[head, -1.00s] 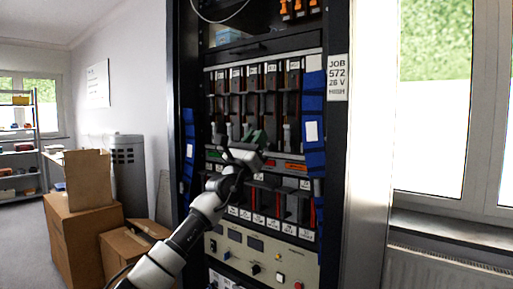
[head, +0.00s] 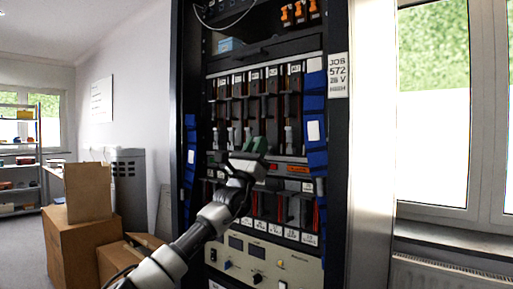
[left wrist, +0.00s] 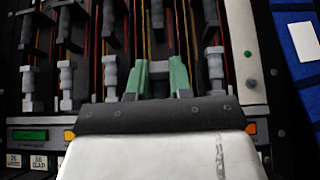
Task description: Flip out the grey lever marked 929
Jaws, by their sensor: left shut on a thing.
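A row of grey levers stands in the upper bank of the rack, with one left of my gripper (head: 230,137) and one right of it (head: 289,137). Several also show in the left wrist view, including one at the right (left wrist: 215,66). My left gripper (head: 257,146) is at this row. Its green fingers (left wrist: 157,76) are shut on a grey lever (left wrist: 159,67), which is mostly hidden between them. The number 929 cannot be read on any label, so I cannot tell which lever this is. My right gripper is not in view.
Blue panels with white cards (head: 313,131) line the rack's right side. A lower bank with white labels (head: 276,229) and a beige control panel (head: 262,255) sit below. Cardboard boxes (head: 75,240) stand at the left, a window and radiator (head: 440,270) at the right.

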